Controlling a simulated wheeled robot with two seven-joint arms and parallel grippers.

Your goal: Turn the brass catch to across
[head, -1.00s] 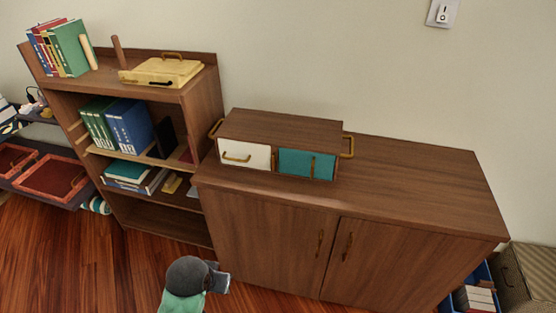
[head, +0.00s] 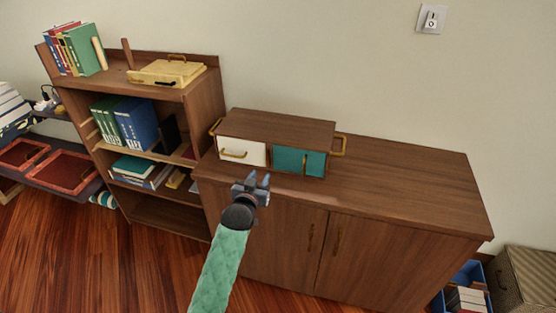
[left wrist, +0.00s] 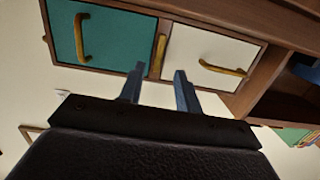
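A small wooden cabinet (head: 280,121) with a white front (head: 242,147) and a teal front (head: 290,158) stands on the sideboard. In the left wrist view, the brass catch (left wrist: 159,56) is a narrow bar on the divider between the two fronts. It lies along the divider, not across it. In the head view I cannot make it out clearly. My left gripper (head: 258,182) is in front of and below the cabinet, apart from it. Its two fingers (left wrist: 158,88) are spread with nothing between them, pointing toward the divider. My right gripper is not in view.
The white front has a brass handle (head: 232,154), and the teal one has an upright handle (head: 305,162). Brass side handles stick out from the cabinet. The sideboard top (head: 410,190) is clear to the right. A bookshelf (head: 203,108) stands left.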

